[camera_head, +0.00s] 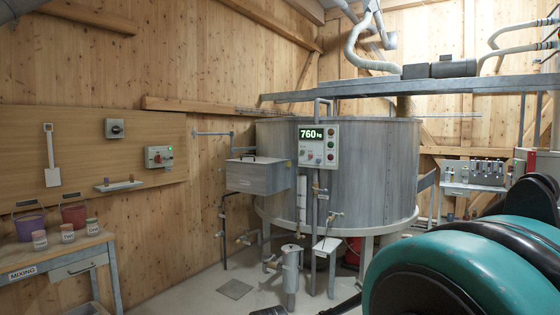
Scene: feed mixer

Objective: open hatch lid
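The hatch is a grey metal box (262,180) fixed to the left side of the large mixer tank (375,165). Its flat lid (256,160) lies down on top and looks closed. A small dark handle shows on the lid near its back left. Teal and black rounded parts of my arm fill the lower right, well apart from the lid. I cannot make out my gripper in this view. Small dark shapes at the bottom edge are too cut off to identify.
A control panel (319,146) reading 760 kg stands right of the hatch box. Pipes and valves surround a small metal cylinder (291,272) below. A workbench (62,262) with buckets and tubs stands left. The floor between bench and tank is mostly clear, with a drain grate (235,289).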

